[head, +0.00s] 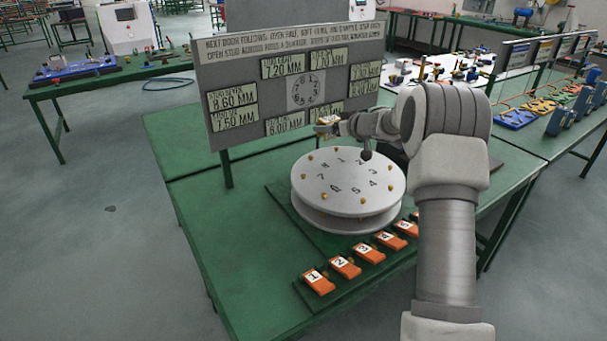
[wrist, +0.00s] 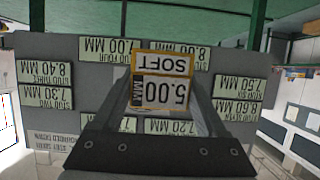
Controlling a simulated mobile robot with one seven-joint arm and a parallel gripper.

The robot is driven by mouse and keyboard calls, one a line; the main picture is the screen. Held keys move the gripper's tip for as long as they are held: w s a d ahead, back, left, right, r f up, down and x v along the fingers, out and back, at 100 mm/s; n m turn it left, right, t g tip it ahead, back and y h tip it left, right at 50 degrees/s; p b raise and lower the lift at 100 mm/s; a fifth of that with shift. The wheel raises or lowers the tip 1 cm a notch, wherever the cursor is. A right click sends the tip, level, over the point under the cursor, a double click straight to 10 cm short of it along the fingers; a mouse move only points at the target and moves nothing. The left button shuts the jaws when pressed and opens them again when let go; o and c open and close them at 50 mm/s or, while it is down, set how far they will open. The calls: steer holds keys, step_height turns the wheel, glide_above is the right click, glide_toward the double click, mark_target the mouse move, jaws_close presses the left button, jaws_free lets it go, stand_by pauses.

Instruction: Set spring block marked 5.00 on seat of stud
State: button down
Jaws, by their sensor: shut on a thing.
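The spring block marked 5.00 (wrist: 163,92) shows upside down in the wrist view, with a white label reading 5.00 MM and SOFT and a yellowish edge. My gripper (head: 330,128) is shut on it. In the head view the block (head: 326,120) is small, held in the air above the far left part of the round grey disc (head: 348,185), in front of the board. The disc has numbers on top and several small brass studs (head: 361,208) around its rim. The block is apart from the disc. The individual stud seats are too small to make out.
A grey board (head: 235,75) with several millimetre labels and a numbered dial stands behind the disc. Orange numbered blocks (head: 340,266) line a strip along the front of the green table (head: 215,215). The table's left side is clear. My arm hides the right side.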

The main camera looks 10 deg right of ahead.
steer(key=b, duration=0.5)
glide_above(303, 175)
step_height(303, 175, down, 6)
steer(key=shift+r, duration=0.1)
steer(key=shift+f+b, duration=0.85)
steer(key=shift+f, duration=1)
